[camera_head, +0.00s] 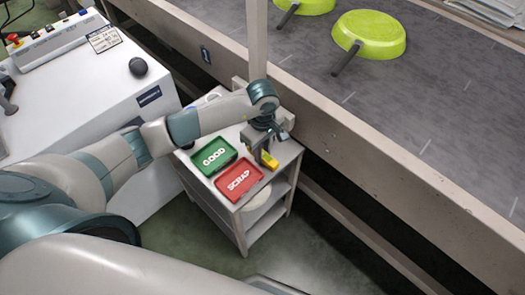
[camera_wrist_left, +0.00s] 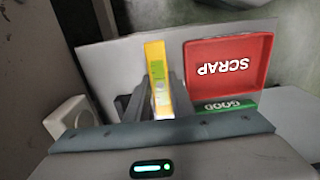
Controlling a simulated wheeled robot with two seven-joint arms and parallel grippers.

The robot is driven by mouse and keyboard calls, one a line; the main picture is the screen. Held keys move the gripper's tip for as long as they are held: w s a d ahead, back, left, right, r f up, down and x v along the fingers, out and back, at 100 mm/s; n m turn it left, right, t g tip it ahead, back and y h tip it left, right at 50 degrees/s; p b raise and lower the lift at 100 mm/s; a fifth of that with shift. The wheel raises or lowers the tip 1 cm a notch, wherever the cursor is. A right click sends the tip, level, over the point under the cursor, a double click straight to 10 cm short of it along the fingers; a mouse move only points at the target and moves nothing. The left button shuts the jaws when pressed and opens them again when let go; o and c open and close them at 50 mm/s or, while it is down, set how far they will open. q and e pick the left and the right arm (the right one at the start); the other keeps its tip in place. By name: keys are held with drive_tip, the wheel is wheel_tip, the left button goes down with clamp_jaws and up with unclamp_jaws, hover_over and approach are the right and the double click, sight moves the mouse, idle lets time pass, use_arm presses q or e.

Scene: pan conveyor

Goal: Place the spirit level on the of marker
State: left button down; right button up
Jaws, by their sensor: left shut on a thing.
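The spirit level is a yellow bar in the jaws of my left gripper; it shows in the head view (camera_head: 270,161) and in the left wrist view (camera_wrist_left: 155,62). My left gripper (camera_head: 266,150) is shut on it, over the right part of a small grey cart top. In the left wrist view the bar runs lengthwise away from the gripper (camera_wrist_left: 152,100). I cannot tell if the bar touches the cart top. No marker can be made out clearly in either view. My right gripper is not in view.
A green GOOD tray (camera_head: 213,156) and a red SCRAP tray (camera_head: 240,181) lie on the cart (camera_head: 287,152) left of the gripper. A conveyor (camera_head: 420,120) with lime-green pans (camera_head: 369,34) runs along the right. A white control cabinet (camera_head: 105,88) stands at left.

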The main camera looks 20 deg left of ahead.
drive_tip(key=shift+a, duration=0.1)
use_arm(q)
drive_tip(key=shift+f, duration=0.2)
drive_tip(key=c, duration=1.6)
unclamp_jaws()
drive_tip(key=shift+c, duration=0.2)
drive_tip(key=shift+o, duration=0.5)
drive_tip(key=shift+r, duration=0.1)
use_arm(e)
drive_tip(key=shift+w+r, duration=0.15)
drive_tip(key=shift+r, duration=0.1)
use_arm(q)
drive_tip(key=shift+r, duration=0.15)
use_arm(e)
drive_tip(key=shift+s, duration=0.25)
